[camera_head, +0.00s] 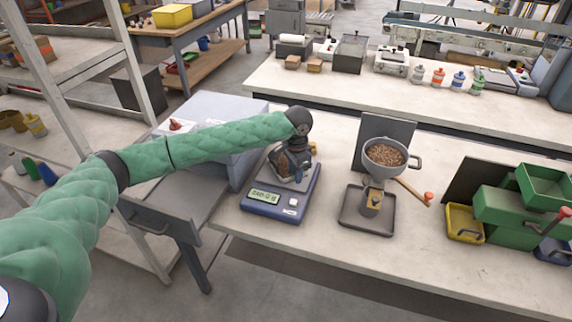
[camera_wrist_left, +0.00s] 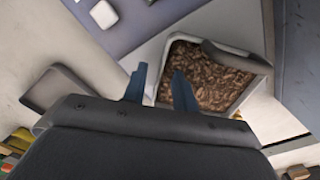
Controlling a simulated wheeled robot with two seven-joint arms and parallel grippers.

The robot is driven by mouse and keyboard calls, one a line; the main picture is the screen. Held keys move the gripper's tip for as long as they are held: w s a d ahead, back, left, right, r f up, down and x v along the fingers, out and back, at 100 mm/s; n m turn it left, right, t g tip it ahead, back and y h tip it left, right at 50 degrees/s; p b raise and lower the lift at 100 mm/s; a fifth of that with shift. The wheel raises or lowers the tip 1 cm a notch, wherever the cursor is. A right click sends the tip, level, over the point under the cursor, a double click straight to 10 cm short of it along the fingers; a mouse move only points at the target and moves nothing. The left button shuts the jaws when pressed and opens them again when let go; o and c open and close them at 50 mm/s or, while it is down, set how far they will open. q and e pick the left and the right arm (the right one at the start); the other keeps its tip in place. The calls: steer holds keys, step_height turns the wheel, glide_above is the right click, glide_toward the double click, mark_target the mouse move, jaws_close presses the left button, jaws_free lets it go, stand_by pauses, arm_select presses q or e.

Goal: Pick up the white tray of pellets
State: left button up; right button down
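The white tray of pellets (camera_head: 283,172) sits on the blue scale (camera_head: 276,209), partly hidden behind my left gripper (camera_head: 296,174). In the left wrist view the tray's pale rim (camera_wrist_left: 262,66) surrounds brown pellets (camera_wrist_left: 215,80). My left gripper (camera_wrist_left: 160,92) points down at the tray with its two fingers apart. One finger is over the pellets inside and the other is outside the near wall, so they straddle that wall. I cannot tell whether either finger touches it. My right gripper is not in view.
A hopper with pellets (camera_head: 385,154) stands right of the scale, above a grey tray (camera_head: 350,222). Green bins (camera_head: 505,210) and a yellow bin (camera_head: 464,222) are at the right. A grey box (camera_head: 222,110) stands behind the scale.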

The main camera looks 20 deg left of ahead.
arm_select(q)
steer(key=shift+f, duration=0.25)
steer(key=shift+c, duration=0.5)
jaws_close()
steer(key=shift+r, duration=0.15)
